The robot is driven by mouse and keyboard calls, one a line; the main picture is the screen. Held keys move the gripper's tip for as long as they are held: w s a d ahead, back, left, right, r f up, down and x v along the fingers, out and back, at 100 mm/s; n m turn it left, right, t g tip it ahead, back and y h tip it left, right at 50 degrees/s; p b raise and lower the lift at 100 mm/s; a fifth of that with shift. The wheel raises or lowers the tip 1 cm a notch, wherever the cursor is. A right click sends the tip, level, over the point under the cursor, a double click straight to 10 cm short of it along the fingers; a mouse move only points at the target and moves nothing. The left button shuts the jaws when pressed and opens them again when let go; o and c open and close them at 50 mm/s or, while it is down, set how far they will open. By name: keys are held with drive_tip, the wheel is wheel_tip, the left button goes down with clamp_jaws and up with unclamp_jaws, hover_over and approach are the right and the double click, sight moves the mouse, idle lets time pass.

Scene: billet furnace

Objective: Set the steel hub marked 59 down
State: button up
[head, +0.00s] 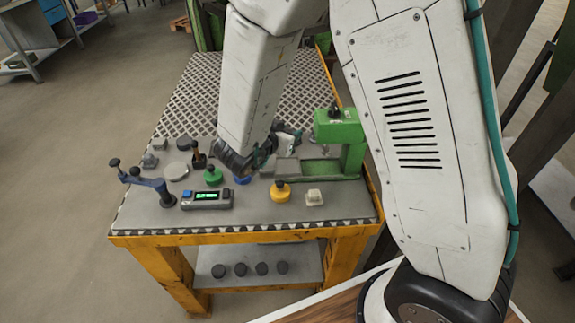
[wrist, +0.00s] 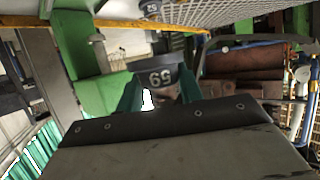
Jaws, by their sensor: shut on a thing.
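The steel hub marked 59 (wrist: 160,76) is a dark grey round piece with a pale number, which reads upside down in the wrist view. My gripper (wrist: 160,92) has its teal fingers shut on either side of it. In the head view my gripper (head: 268,148) is over the far part of the table's grey top, just left of the green press (head: 352,140). My forearm hides much of it there, and I cannot make out the hub clearly. Whether the hub touches anything beneath is hidden.
The yellow-framed table (head: 215,240) carries a yellow-bodied knob (head: 281,193), a green one (head: 213,177), a digital readout (head: 207,199), a blue stand (head: 155,186), a pale disc (head: 176,171) and a white block (head: 314,197). Several dark cylinders (head: 240,269) stand on the lower shelf. Metal mesh (head: 185,95) covers the back.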

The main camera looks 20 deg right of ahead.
sight(288, 167)
wheel_tip(288, 167, down, 10)
drive_tip(key=shift+r, duration=0.25)
idle(0.4)
drive_tip(key=shift+f, duration=0.2)
drive_tip(key=o, duration=1.3)
drive_tip(key=shift+c, duration=0.2)
